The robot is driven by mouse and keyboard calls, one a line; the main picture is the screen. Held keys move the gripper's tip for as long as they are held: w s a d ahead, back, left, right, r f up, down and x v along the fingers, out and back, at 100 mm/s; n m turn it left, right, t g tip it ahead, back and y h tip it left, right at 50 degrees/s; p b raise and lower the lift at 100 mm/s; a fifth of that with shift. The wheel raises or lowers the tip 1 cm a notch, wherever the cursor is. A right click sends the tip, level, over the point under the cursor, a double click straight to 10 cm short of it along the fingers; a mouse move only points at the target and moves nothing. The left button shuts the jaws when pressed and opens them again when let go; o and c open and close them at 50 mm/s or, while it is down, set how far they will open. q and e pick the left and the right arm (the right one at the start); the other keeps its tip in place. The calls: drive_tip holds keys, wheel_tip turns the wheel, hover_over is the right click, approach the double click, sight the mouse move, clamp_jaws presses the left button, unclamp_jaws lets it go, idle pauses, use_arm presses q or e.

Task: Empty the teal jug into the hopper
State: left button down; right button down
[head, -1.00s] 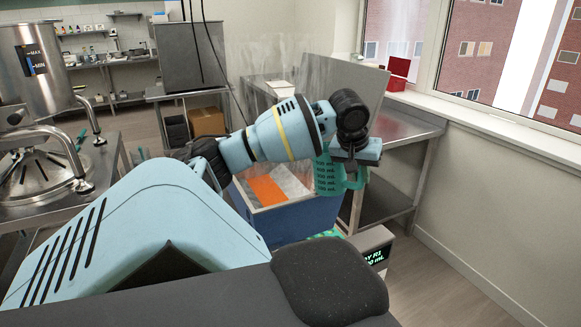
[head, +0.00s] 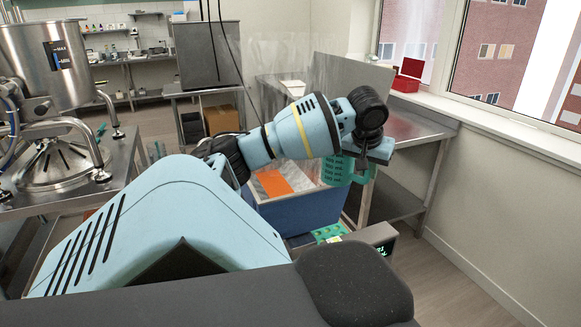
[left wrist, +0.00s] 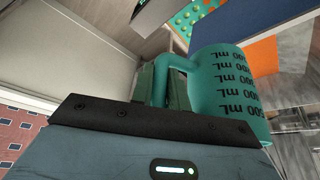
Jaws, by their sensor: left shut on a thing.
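The teal jug (head: 338,171) with dark mL marks hangs at the end of my left arm, in front of the blue bin's right side in the head view. My left gripper (head: 364,160) is shut on its handle. In the left wrist view the jug (left wrist: 225,90) and its handle (left wrist: 160,85) show close up; its contents are hidden. The steel hopper (head: 45,62), a tall cylinder with a MAX/MIN level window, stands on the machine at the far left, well apart from the jug. My right gripper is not in view.
A blue bin (head: 295,213) with an orange item inside stands below the jug. A green dotted mould (head: 328,233) lies near a scale display (head: 385,247). A steel table (head: 420,128) stands on the right by the window. A steel machine top (head: 85,175) is at left.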

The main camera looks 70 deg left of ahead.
use_arm(q)
drive_tip(key=shift+r, duration=1.35)
drive_tip(key=s+d, duration=0.2)
drive_tip(key=d, duration=0.5)
drive_tip(key=shift+s+d, duration=0.25)
drive_tip(key=shift+s, duration=0.15)
drive_tip(key=shift+f, duration=0.15)
